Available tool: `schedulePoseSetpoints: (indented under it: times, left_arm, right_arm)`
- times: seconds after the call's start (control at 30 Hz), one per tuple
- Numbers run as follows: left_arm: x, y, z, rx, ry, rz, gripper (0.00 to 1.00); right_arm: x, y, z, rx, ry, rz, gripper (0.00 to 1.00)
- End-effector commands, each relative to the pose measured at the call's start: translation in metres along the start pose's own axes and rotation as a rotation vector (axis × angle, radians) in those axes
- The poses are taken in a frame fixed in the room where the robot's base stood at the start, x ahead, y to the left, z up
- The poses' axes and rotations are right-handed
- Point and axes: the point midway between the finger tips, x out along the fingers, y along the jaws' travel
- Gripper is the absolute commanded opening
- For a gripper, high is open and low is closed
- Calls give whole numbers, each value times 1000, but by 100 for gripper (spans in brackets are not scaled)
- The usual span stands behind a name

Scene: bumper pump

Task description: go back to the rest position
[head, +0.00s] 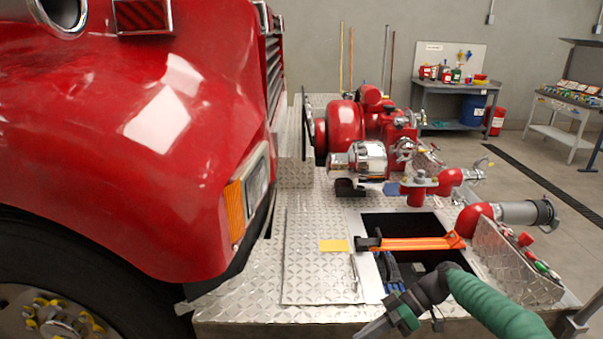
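An orange strap (415,243) with a black end spans the opening. Dark and blue items lie partly hidden inside. A diamond-plate panel (310,280) with a yellow label (334,246) and a metal handle lies left of the opening.
The red truck front (130,130) fills the left side. The red pump (345,125) and pipe fittings (525,212) stand behind and right of the opening. A workbench (455,88) and a shelf table (560,120) stand at the back. Open floor lies at the right.

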Motion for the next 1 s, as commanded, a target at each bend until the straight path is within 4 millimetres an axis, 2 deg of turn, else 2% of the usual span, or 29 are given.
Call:
schedulePoseSetpoints:
  times: [0.03,0.17,0.23,0.3,0.4,0.5,0.63,0.8,0.83,1.0]
  left_arm:
    - [0,0,0,0,0,0,36]
    - [0,0,0,0,-1,0,36]
    - [0,0,0,0,-1,0,36]
    - [0,0,0,0,-1,0,36]
    - [0,0,0,0,0,0,36]
    - [0,0,0,0,0,0,36]
    - [0,0,0,0,0,0,36]
    - [-2,0,0,0,-1,0,36]
    - [-25,0,-5,0,-2,0,36]
    - [-77,0,-18,0,1,0,36]
  right_arm:
    - [17,-6,-3,46,-75,1,0]
    - [58,-25,4,230,-289,73,0]
    - [74,-41,18,357,-413,168,0]
    - [80,-61,39,499,-518,311,0]
    - [70,-89,66,678,-572,539,0]
    - [55,-114,86,818,-543,735,0]
    - [38,-145,104,963,-436,934,0]
    - [27,-184,119,1121,-230,1110,0]
    - [13,-189,100,1117,-237,1107,0]
    - [-15,-208,62,1118,-245,1102,0]
